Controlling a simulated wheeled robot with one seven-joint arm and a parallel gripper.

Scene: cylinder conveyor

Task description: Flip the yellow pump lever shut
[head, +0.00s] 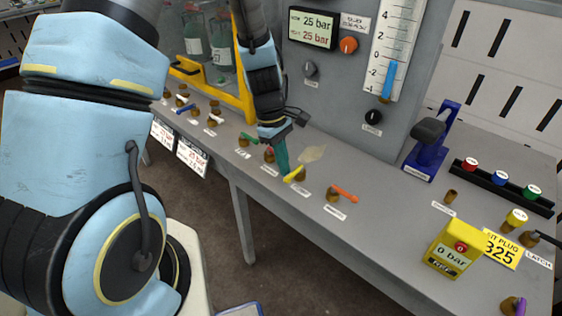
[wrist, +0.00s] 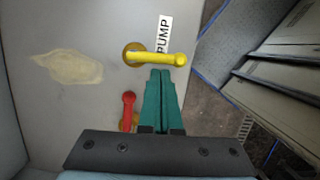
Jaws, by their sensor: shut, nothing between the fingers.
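The yellow pump lever (wrist: 158,58) sits on a round brass base beside the PUMP label (wrist: 163,33). In the wrist view its handle points right, across the label. In the head view the yellow lever (head: 292,175) lies on the bench's front panel, pointing toward the bench's front edge. My gripper (wrist: 160,72) has its green fingers closed together and empty, with the tips just below the yellow handle, touching or very near it; I cannot tell which. In the head view my gripper (head: 284,172) is right at the lever, on its left side.
A red lever (wrist: 128,110) stands close to my fingers. A green lever (head: 249,137) is farther left and an orange lever (head: 345,195) is to the right. A yellow gauge box (head: 453,250) and a blue clamp (head: 431,143) stand farther right. A pale stain (wrist: 68,68) marks the bench top.

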